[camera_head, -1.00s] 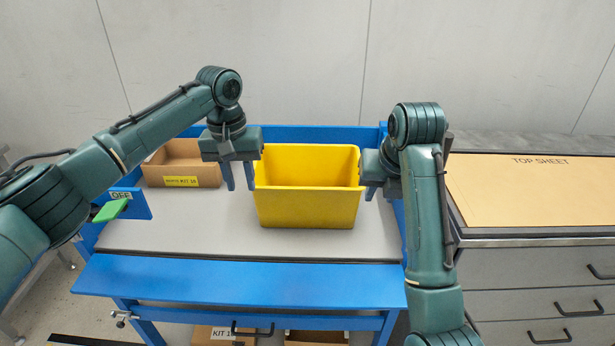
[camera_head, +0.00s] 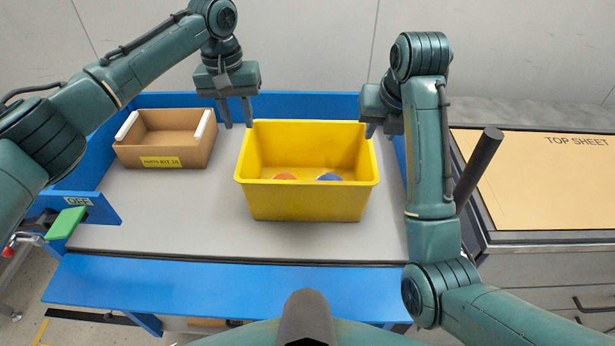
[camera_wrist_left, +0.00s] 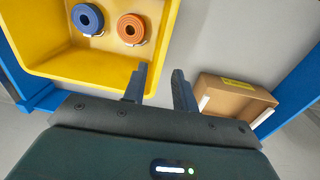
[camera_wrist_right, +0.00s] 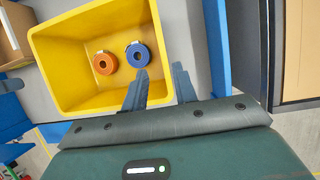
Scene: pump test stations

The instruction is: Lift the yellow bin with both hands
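The yellow bin (camera_head: 305,203) stands upright on the grey top of the blue workstation. An orange roll (camera_wrist_right: 104,63) and a blue roll (camera_wrist_right: 137,54) lie inside it. My left gripper (camera_head: 237,126) is open at the bin's left side, near the rim. In the left wrist view its fingers (camera_wrist_left: 158,75) appear on either side of the rim line. My right gripper (camera_head: 380,131) is at the bin's right side. In the right wrist view its fingers (camera_wrist_right: 159,70) are open, also on either side of the rim line. Neither gripper visibly holds the bin; their exact height is unclear.
A cardboard box (camera_head: 190,147) with a yellow kit label stands left of the bin. A raised blue edge (camera_head: 290,104) runs behind. A green handle (camera_head: 66,222) is at the front left. A drawer cabinet with a tan top sheet (camera_head: 540,180) stands at the right.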

